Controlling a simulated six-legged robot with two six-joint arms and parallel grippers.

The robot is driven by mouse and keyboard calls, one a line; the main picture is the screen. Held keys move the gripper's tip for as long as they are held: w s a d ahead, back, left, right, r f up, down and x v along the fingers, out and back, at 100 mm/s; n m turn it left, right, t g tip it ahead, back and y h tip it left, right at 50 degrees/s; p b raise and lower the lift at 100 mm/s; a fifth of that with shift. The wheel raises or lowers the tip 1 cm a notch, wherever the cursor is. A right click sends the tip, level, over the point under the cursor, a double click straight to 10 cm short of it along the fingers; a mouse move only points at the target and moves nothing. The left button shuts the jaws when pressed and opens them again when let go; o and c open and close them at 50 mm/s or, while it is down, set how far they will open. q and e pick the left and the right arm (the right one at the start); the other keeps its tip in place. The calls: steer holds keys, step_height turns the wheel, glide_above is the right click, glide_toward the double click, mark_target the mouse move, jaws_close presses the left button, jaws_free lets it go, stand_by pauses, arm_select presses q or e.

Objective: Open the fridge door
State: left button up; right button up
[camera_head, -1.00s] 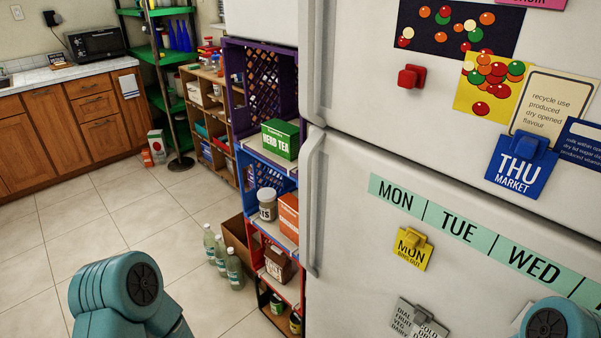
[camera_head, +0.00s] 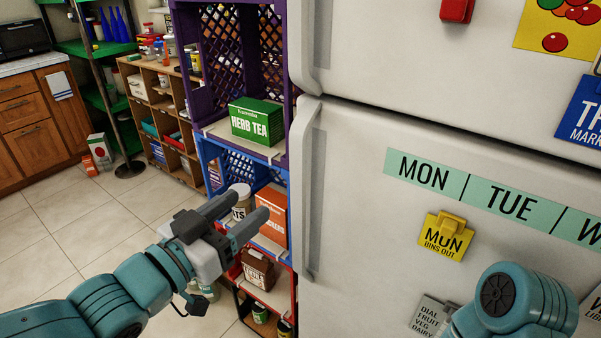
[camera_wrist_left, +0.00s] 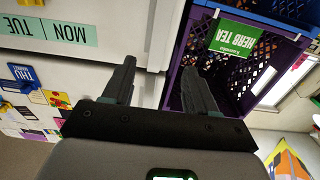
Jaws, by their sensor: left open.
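The white fridge has an upper door (camera_head: 400,60) and a lower door (camera_head: 360,240), both shut. The lower door's long vertical handle (camera_head: 308,190) runs down its left edge. The upper door's handle (camera_head: 312,45) ends just above it. My left gripper (camera_head: 243,208) is open and empty, left of the lower handle and apart from it, in front of the crate shelves. In the left wrist view, the open fingers (camera_wrist_left: 158,72) point toward the gap between the white fridge front (camera_wrist_left: 75,62) and the purple crate. Part of my right arm shows at the lower right; its gripper is out of view.
Stacked crates, a purple one (camera_head: 188,60) over a blue one (camera_head: 207,150), stand close to the fridge's left side. They hold a green herb tea box (camera_head: 256,122), an orange box (camera_head: 271,212) and a jar. Tiled floor (camera_head: 60,220) is free at left.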

mark_target(296, 169)
arm_select(q)
steer(key=p+x, duration=0.1)
steer(key=x, duration=1.4)
steer(key=shift+d+f, duration=0.1)
jaws_close()
